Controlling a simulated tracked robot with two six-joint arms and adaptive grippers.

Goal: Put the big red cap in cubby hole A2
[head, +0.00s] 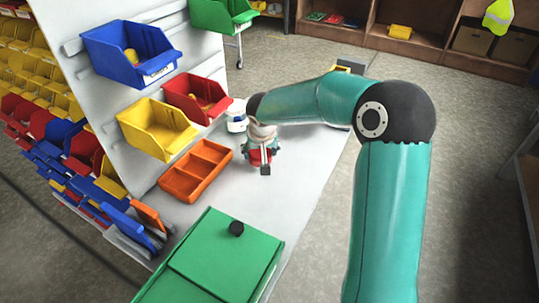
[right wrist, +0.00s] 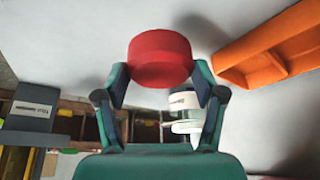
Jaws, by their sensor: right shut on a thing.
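The big red cap (right wrist: 160,57) is a short round cylinder in the right wrist view. My right gripper (right wrist: 160,80) is shut on it, with one finger on each side. In the head view my right gripper (head: 262,152) is over the white table, and the red cap (head: 257,158) shows partly behind it. The gap between cap and table is hard to judge. I cannot read an A2 label on any compartment. My left gripper is not in view.
An orange divided tray (head: 163,184) lies left of my right gripper. Behind are a white container (head: 236,120) and red (head: 186,103), yellow (head: 140,118) and blue (head: 103,53) bins on a panel. A green box (head: 225,262) stands in front. Wooden shelves (head: 440,52) are farther back.

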